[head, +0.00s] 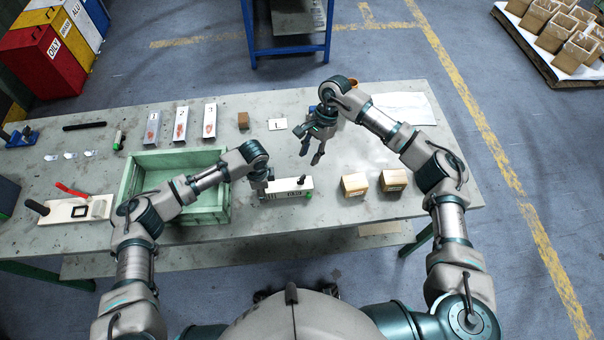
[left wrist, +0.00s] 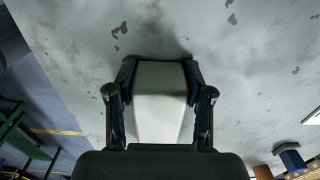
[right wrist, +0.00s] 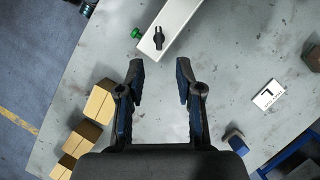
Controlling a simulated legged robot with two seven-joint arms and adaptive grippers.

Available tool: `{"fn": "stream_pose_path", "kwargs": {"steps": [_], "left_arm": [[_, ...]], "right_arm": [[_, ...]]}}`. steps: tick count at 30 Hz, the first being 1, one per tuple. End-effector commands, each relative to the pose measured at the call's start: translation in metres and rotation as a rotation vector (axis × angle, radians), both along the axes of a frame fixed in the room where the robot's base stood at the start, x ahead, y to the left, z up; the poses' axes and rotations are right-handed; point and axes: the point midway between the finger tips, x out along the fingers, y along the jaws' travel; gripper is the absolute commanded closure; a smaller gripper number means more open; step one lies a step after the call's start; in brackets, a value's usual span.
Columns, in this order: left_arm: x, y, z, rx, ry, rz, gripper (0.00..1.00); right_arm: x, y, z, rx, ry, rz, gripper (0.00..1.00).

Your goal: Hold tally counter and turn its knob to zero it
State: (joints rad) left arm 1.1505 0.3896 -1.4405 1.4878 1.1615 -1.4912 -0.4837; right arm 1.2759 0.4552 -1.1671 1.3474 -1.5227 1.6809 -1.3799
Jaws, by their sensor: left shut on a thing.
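The tally counter (head: 287,189) is a long pale box lying on the table, with dark markings on its front side. My left gripper (head: 262,188) is shut on the counter's left end; in the left wrist view the pale body (left wrist: 160,100) fills the space between the fingers. My right gripper (head: 310,157) is open and empty, above the table behind the counter's right end. In the right wrist view its fingertips (right wrist: 160,75) point towards the knob, apart from it.
Two cardboard boxes (head: 355,184) (head: 393,180) stand right of the counter. A green tray (head: 222,205) is to its left. The table front before the counter is clear.

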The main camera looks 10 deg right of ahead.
Motion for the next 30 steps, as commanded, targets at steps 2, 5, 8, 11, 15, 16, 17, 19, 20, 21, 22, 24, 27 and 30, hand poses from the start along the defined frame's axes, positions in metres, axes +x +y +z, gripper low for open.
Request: {"fn": "stream_pose_path", "kwargs": {"steps": [2, 5, 8, 11, 15, 16, 17, 19, 20, 21, 22, 24, 27, 30], "left_arm": [[0.000, 0.000, 0.000, 0.000, 0.000, 0.000, 0.97], [0.000, 0.000, 0.000, 0.000, 0.000, 0.000, 0.97], [0.000, 0.000, 0.000, 0.000, 0.000, 0.000, 0.97], [0.000, 0.000, 0.000, 0.000, -0.001, 0.000, 0.97], [0.000, 0.000, 0.000, 0.000, 0.000, 0.000, 0.97], [0.000, 0.000, 0.000, 0.000, -0.001, 0.000, 0.97], [0.000, 0.000, 0.000, 0.000, -0.001, 0.000, 0.97], [0.000, 0.000, 0.000, 0.000, -0.001, 0.000, 0.97], [0.000, 0.000, 0.000, 0.000, -0.001, 0.000, 0.97], [0.000, 0.000, 0.000, 0.000, -0.001, 0.000, 0.97], [0.000, 0.000, 0.000, 0.000, -0.001, 0.000, 0.97], [0.000, 0.000, 0.000, 0.000, -0.001, 0.000, 0.97], [0.000, 0.000, 0.000, 0.000, -0.001, 0.000, 0.97], [0.000, 0.000, 0.000, 0.000, 0.000, 0.000, 0.97]], "right_arm": [[-0.005, 0.005, -0.018, -0.002, 0.004, 0.001, 0.65], [-0.011, 0.012, -0.038, -0.002, 0.004, 0.001, 0.65], [-0.015, 0.018, -0.056, -0.001, 0.003, -0.001, 0.65], [-0.019, 0.022, -0.070, -0.003, 0.002, -0.001, 0.65], [-0.022, 0.027, -0.083, -0.003, 0.002, -0.002, 0.65], [-0.022, 0.027, -0.084, -0.003, 0.002, -0.002, 0.65], [-0.022, 0.027, -0.085, -0.003, 0.001, -0.002, 0.65], [-0.022, 0.028, -0.086, -0.003, 0.001, -0.002, 0.65], [-0.022, 0.028, -0.087, -0.003, 0.000, -0.002, 0.65], [-0.022, 0.028, -0.087, -0.003, 0.000, -0.002, 0.65], [-0.022, 0.028, -0.087, -0.003, 0.000, -0.002, 0.65], [-0.022, 0.028, -0.087, -0.003, 0.000, -0.002, 0.65], [-0.022, 0.028, -0.087, -0.003, 0.000, -0.002, 0.80], [-0.022, 0.028, -0.086, -0.003, 0.000, -0.002, 1.00]]}}
